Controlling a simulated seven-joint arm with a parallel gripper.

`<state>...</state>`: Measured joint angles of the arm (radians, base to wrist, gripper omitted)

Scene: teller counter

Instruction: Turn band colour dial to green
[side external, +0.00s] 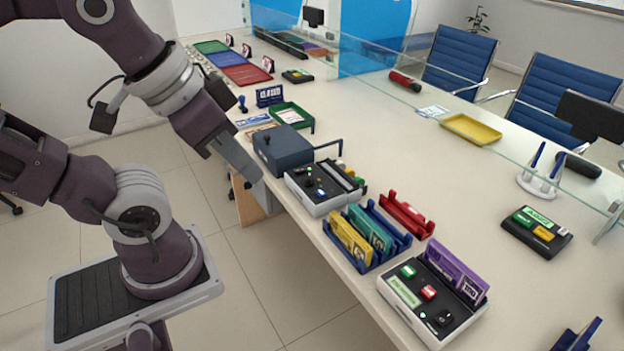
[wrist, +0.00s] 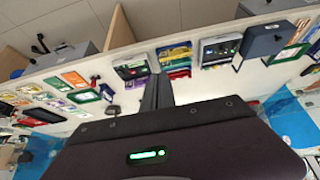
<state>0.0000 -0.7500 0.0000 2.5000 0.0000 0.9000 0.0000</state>
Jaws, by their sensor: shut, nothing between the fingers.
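Two white-framed control boxes stand on the counter; I cannot tell for sure which carries the band colour dial. The nearer box (side external: 408,307) has green and red buttons, a small black knob (side external: 444,318) and a purple strip marked 100 behind. The farther box (side external: 318,205) has a dark panel with small knobs. In the wrist view the nearer box (wrist: 131,68) and the farther box (wrist: 220,47) are small, so dial settings are unreadable. My gripper (side external: 257,177) is shut and empty, near the counter's front edge beside the navy box, touching no dial.
A navy box with a lever (side external: 283,148) stands beside the farther control box. A blue rack of yellow and teal strips (side external: 363,237) and a red rack (side external: 408,214) stand between the control boxes. A glass screen (side external: 365,75) runs along the back.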

